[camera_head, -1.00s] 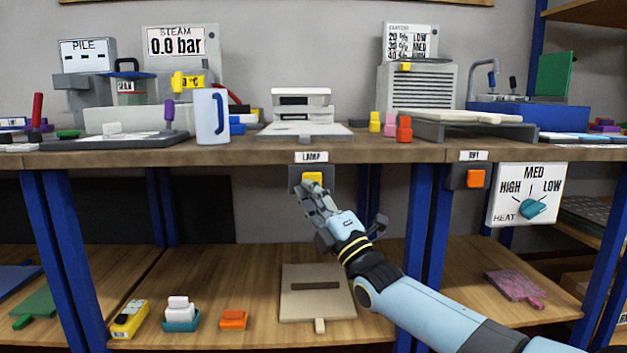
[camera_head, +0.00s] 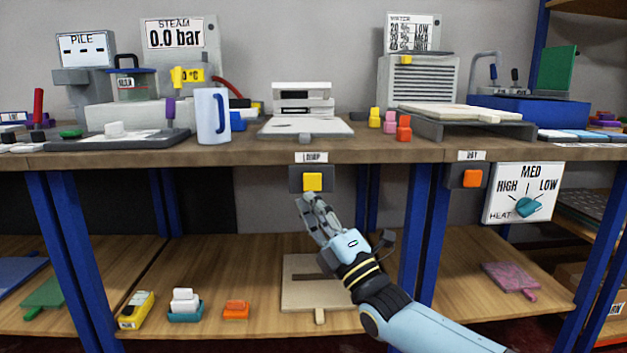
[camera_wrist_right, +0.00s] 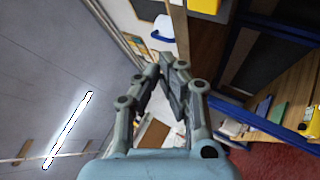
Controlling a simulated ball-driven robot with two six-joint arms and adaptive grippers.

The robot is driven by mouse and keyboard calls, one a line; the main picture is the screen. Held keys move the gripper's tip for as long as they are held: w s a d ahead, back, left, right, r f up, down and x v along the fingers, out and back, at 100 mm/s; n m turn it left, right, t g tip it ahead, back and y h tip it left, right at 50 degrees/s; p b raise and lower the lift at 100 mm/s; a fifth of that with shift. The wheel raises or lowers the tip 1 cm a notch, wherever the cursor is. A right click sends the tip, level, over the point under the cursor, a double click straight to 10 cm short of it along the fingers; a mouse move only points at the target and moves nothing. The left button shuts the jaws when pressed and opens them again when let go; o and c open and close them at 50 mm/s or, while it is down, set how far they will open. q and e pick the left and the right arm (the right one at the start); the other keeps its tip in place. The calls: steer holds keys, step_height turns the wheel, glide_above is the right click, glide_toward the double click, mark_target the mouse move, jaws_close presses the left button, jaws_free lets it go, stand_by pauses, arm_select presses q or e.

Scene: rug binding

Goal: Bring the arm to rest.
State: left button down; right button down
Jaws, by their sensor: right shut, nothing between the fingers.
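My right gripper (camera_head: 306,203) is shut and empty in the head view. Its fingertips are just below the yellow button (camera_head: 312,181) on the dark plate under the bench edge, with a small gap between them. The right arm reaches in from the lower right. In the right wrist view the gripper's fingers (camera_wrist_right: 162,68) come together with nothing between them, and part of a yellow block-like surface (camera_wrist_right: 205,5) shows at the top edge. My left gripper is not in view.
The bench (camera_head: 240,150) carries a white mug (camera_head: 212,116), machines and small coloured pieces. An orange button (camera_head: 471,178) and a heat dial (camera_head: 528,206) hang at right. Blue legs (camera_head: 412,235) flank the arm. A lower shelf (camera_head: 250,262) holds a beige board (camera_head: 300,295).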

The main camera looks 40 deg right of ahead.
stand_by(0.4)
